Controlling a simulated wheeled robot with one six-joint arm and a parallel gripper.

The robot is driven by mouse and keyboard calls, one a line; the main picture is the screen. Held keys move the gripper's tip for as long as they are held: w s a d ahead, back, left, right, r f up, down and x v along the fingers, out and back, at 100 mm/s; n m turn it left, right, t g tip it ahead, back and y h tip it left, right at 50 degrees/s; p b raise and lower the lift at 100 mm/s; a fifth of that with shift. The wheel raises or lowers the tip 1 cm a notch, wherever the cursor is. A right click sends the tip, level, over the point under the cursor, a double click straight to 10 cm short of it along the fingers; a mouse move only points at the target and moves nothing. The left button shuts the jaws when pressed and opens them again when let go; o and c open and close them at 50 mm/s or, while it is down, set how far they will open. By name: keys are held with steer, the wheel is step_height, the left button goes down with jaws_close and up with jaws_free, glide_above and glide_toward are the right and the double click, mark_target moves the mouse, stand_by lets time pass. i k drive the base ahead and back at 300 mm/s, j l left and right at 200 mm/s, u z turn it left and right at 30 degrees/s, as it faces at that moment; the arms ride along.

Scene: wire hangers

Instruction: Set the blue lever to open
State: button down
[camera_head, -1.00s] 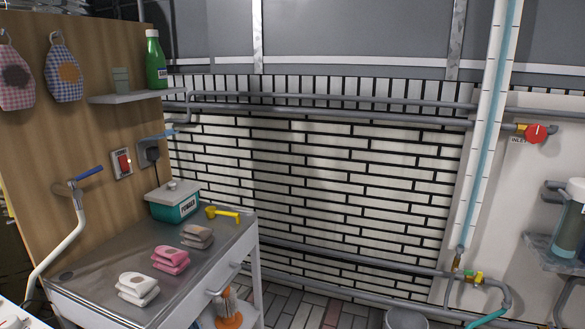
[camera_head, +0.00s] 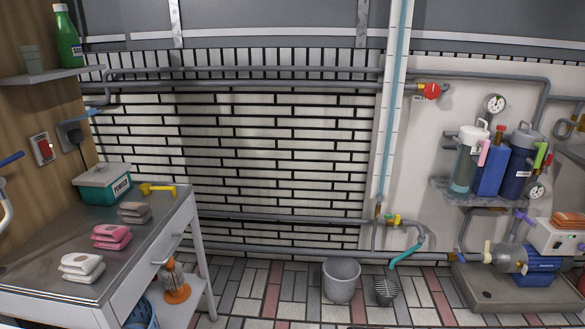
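A blue lever (camera_head: 11,159) shows at the left edge of the head view, on the tap by the wooden panel. The tap's white hose runs down at the edge, and part of it is cut off. A second, smaller light-blue handle (camera_head: 94,111) is on the grey pipe at the panel's right edge. Blue-purple handles also show near the pump at right, one at the pipe end (camera_head: 464,256) and one above the pump (camera_head: 525,218). I cannot tell which one the task means. My gripper is not in view.
A metal cart (camera_head: 150,235) with a powder box (camera_head: 105,184) and folded cloths stands at left. A bucket (camera_head: 341,279) is on the tiled floor. At right are filter canisters on a shelf (camera_head: 440,190) and a blue pump (camera_head: 540,264).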

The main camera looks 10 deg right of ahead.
mark_target(461, 258)
steer(key=z, duration=1.45)
